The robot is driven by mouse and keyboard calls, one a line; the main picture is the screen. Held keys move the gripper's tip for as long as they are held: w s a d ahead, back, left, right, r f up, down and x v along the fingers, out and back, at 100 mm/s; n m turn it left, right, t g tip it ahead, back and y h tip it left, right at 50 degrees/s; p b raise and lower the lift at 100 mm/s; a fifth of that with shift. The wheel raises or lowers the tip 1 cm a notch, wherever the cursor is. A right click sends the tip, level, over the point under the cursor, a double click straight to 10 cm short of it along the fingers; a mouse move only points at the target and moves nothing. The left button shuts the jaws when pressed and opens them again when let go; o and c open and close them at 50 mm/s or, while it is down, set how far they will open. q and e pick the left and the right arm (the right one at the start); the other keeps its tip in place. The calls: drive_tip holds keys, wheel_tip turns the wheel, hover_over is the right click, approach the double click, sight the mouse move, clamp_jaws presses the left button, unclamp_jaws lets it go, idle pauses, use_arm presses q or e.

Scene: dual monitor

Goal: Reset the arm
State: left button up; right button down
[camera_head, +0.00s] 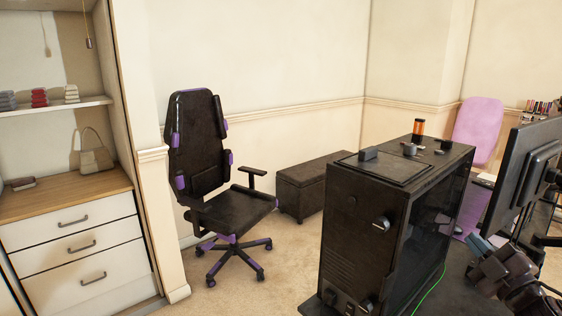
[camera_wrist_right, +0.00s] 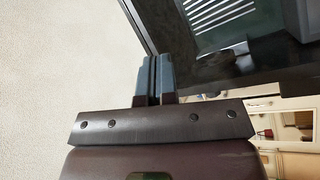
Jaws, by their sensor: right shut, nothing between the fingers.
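My right gripper (camera_head: 478,244) shows at the lower right of the head view, in front of the monitor (camera_head: 522,178) and to the right of the black computer case (camera_head: 362,235). In the right wrist view its two blue-grey fingers (camera_wrist_right: 153,72) are side by side, shut, with nothing held. The wrist view also shows a dark-framed surface with a pale striped area behind the fingertips; I cannot tell for sure what it is. My left gripper is not in view.
The case stands on a dark desk (camera_head: 452,292), with an orange-black canister (camera_head: 418,128) and small items on top. A green cable (camera_head: 428,290) runs beside it. A black-purple chair (camera_head: 205,165), a dark chest (camera_head: 312,186) and a drawer cabinet (camera_head: 85,245) stand to the left. A pink chair (camera_head: 478,125) is behind.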

drive_tip(key=s+a+f+m+g+h, duration=0.2)
drive_tip(key=s+f+m+g, duration=0.15)
drive_tip(key=f, duration=0.65)
drive_tip(key=s+a+f+m+g+h, duration=0.2)
drive_tip(key=s+f+m, duration=0.25)
drive_tip(key=f, duration=0.55)
drive_tip(key=s+a+f+m+g, duration=0.2)
drive_tip(key=s+a+f, duration=0.2)
drive_tip(key=s+f, duration=0.3)
drive_tip(key=s+a+f+m+g, duration=0.2)
drive_tip(key=s+a+f+m, duration=0.1)
drive_tip(key=s+f, duration=0.4)
drive_tip(key=s+a, duration=0.1)
drive_tip(key=s, duration=0.2)
drive_tip(key=shift+s+a+f, duration=0.25)
drive_tip(key=shift+s+a, duration=0.05)
drive_tip(key=shift+a, duration=0.05)
